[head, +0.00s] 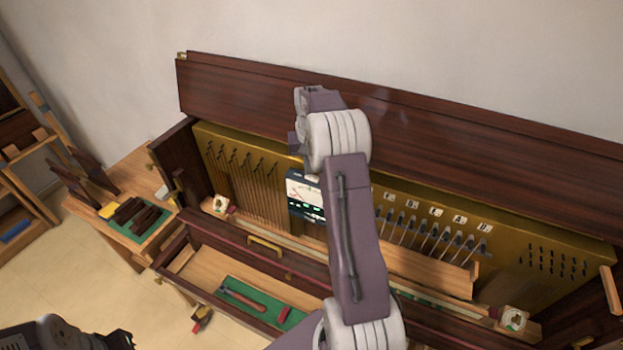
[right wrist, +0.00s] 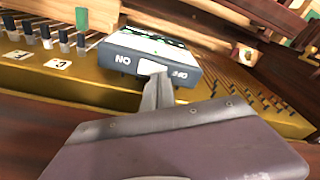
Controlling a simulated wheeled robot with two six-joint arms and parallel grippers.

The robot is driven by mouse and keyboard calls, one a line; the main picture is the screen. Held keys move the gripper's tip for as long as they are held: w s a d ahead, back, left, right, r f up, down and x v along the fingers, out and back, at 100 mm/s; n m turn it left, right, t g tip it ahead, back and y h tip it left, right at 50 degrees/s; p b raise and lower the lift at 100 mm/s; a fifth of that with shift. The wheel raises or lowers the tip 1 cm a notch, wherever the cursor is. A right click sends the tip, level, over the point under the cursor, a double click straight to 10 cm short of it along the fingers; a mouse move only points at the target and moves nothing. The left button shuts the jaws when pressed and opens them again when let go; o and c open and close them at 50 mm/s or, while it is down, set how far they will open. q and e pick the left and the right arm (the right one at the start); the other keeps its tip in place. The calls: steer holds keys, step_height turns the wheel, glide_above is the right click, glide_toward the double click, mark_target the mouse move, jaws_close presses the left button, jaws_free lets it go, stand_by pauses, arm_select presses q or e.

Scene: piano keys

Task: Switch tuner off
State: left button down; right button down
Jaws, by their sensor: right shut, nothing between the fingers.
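The tuner (head: 305,192) is a dark blue box with a lit display, standing at the gold piano plate; my right arm covers its right part in the head view. In the right wrist view the tuner (right wrist: 125,48) appears upside down, with a white switch (right wrist: 150,67) between the ON and OFF labels. My right gripper (right wrist: 157,88) is shut and empty, its fingertips at the switch's edge beside the OFF label. I cannot tell whether they touch. Part of my left arm's dark end (head: 118,340) shows at the bottom left; its fingers cannot be made out.
The raised wooden lid (head: 240,95) stands behind the plate. Tuning pins with letter tags (head: 435,212) lie right of the tuner. An open drawer (head: 200,275) holds a hammer (head: 243,299) on green felt. A side table (head: 145,170) stands left.

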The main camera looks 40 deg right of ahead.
steer(key=shift+f+b, duration=0.35)
steer(key=shift+f, duration=0.15)
steer(key=shift+s+a, duration=0.1)
step_height(320, 180, up, 7)
steer(key=p, duration=0.7)
steer(key=shift+r, duration=0.1)
